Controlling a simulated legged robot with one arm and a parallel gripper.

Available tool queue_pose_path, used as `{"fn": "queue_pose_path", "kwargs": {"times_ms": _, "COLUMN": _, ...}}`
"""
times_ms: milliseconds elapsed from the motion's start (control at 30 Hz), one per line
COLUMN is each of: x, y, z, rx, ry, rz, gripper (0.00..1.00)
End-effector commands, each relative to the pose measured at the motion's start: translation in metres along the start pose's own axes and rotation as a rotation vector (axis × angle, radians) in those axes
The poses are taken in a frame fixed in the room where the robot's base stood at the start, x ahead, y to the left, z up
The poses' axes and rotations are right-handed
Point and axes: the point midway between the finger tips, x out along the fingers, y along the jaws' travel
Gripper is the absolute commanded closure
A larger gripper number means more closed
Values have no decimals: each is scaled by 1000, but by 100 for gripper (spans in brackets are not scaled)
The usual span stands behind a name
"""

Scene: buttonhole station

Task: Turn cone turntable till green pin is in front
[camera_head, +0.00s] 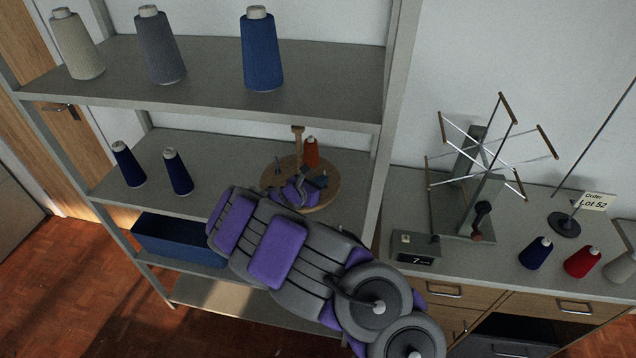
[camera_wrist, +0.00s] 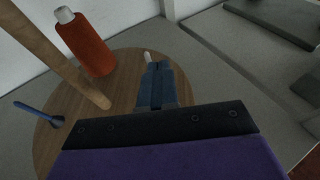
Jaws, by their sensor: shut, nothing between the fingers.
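The cone turntable is a round wooden disc (camera_head: 327,190) on the middle shelf, also in the wrist view (camera_wrist: 122,68). An orange cone (camera_head: 311,152) with a pale top stands at its back; it shows in the wrist view too (camera_wrist: 88,45). A wooden post (camera_head: 298,143) rises from the disc. A blue pin (camera_wrist: 40,113) stands near the disc's left edge in the wrist view. I see no green pin. My gripper (camera_wrist: 158,80) is shut and empty over the disc, right of the post. A small pale tip shows just beyond its fingers; I cannot tell what it is.
Two navy cones (camera_head: 178,172) stand left of the turntable on the same shelf (camera_head: 222,160). A shelf upright (camera_head: 385,130) is close on the right. A blue bin (camera_head: 172,240) sits below.

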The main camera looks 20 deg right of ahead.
Motion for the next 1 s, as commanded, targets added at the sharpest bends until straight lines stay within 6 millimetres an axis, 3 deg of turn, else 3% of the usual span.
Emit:
{"fn": "queue_pose_path", "kwargs": {"times_ms": 300, "x": 18, "y": -5, "z": 5, "rx": 5, "ry": 5, "rz": -1, "gripper": 100}}
{"fn": "queue_pose_path", "kwargs": {"times_ms": 1000, "x": 24, "y": -3, "z": 7, "rx": 2, "ry": 3, "rz": 0, "gripper": 100}}
